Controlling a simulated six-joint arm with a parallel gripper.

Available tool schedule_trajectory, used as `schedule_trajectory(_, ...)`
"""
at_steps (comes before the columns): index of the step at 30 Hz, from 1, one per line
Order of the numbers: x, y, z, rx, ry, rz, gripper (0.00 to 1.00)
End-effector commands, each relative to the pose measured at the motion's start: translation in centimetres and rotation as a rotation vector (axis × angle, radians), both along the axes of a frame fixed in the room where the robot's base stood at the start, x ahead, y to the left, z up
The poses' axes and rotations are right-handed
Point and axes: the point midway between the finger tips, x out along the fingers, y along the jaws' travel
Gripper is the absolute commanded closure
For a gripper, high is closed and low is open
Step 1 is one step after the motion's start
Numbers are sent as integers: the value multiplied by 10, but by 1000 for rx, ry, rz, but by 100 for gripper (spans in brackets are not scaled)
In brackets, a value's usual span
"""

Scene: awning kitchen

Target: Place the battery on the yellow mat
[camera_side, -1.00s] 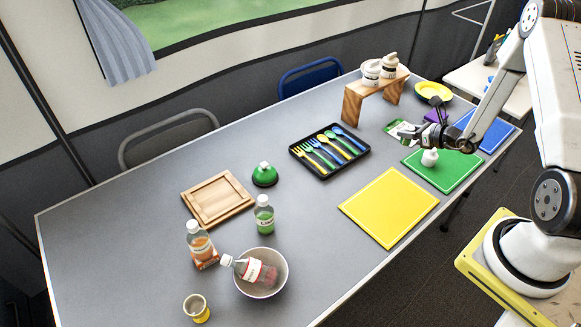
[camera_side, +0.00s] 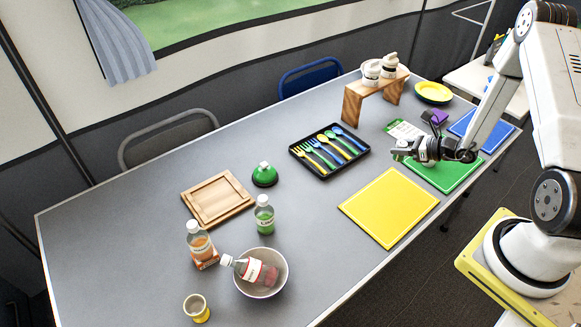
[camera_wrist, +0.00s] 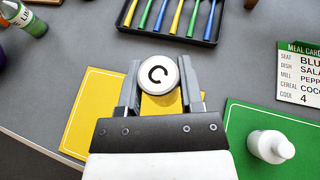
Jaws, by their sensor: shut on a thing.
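The battery (camera_wrist: 157,75) shows end-on in the wrist view as a white disc with a black "C". My gripper (camera_wrist: 160,88) is shut on it, with a grey finger on each side. In the side view my gripper (camera_side: 400,151) is above the table, near the left edge of the green mat and beyond the yellow mat (camera_side: 388,208). The yellow mat lies flat and bare. In the wrist view the yellow mat (camera_wrist: 92,110) is partly hidden behind the battery and gripper. The battery's lower part is hidden.
A green mat (camera_wrist: 245,125) with a white bottle (camera_wrist: 270,146) lies beside the yellow mat. A black cutlery tray (camera_side: 352,162) and a meal card (camera_side: 403,129) are nearby.

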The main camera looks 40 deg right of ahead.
Motion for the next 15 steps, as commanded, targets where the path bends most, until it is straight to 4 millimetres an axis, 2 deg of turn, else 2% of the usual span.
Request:
schedule_trajectory(3, -13, 27, -8, 3, 4, 121, 100)
schedule_trajectory(9, -37, 68, -17, 11, -1, 311, 100)
schedule_trajectory(15, -53, 91, -20, 21, -14, 427, 100)
